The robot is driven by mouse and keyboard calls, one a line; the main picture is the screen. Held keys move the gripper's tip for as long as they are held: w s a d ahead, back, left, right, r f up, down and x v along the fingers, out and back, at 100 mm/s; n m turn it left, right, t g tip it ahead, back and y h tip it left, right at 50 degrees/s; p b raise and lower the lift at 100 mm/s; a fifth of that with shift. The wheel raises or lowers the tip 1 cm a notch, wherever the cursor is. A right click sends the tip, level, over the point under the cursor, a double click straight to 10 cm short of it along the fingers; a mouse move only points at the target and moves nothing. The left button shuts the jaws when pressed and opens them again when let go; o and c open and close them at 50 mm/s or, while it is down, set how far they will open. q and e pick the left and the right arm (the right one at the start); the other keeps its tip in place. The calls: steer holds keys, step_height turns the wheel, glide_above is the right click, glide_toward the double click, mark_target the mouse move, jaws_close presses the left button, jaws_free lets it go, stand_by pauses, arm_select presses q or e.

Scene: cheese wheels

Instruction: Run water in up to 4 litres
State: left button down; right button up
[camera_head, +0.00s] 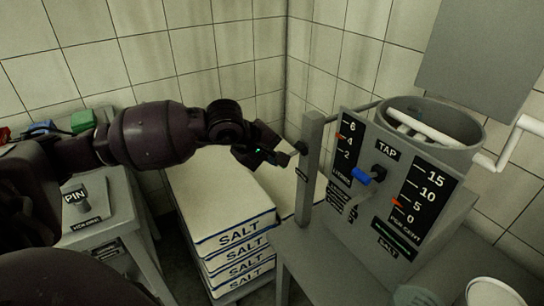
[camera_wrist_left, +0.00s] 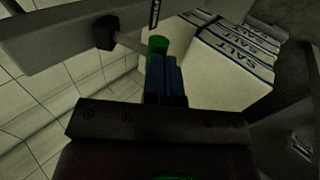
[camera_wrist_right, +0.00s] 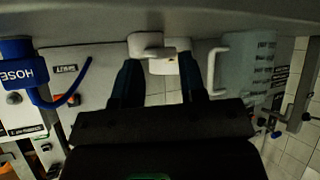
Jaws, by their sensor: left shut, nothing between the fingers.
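The grey tank (camera_head: 440,131) at the right has a panel marked TAP with a blue lever (camera_head: 362,175). The litres scale (camera_head: 347,142) on its left side shows 6, 4 and 2, with an orange pointer (camera_head: 338,136) a little above the 4. My left gripper (camera_head: 283,157) is shut and empty, close to the grey post left of the tank.
A black knob (camera_head: 301,147) sits on the grey post (camera_head: 309,185). Stacked salt sacks (camera_head: 225,205) stand left of the tank. A PIN box (camera_head: 88,205) is at the left. A measuring jug (camera_wrist_right: 250,65) and a blue hose piece (camera_wrist_right: 17,52) show in the right wrist view.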

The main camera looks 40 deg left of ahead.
steer(key=shift+a, duration=0.2)
stand_by(0.4)
arm_select(q)
steer(key=shift+r, duration=0.15)
arm_select(e)
steer(key=shift+w+r, duration=0.1)
steer(key=shift+d+r, duration=0.15)
steer(key=shift+r, duration=0.2)
arm_select(q)
steer(key=shift+r, duration=0.65)
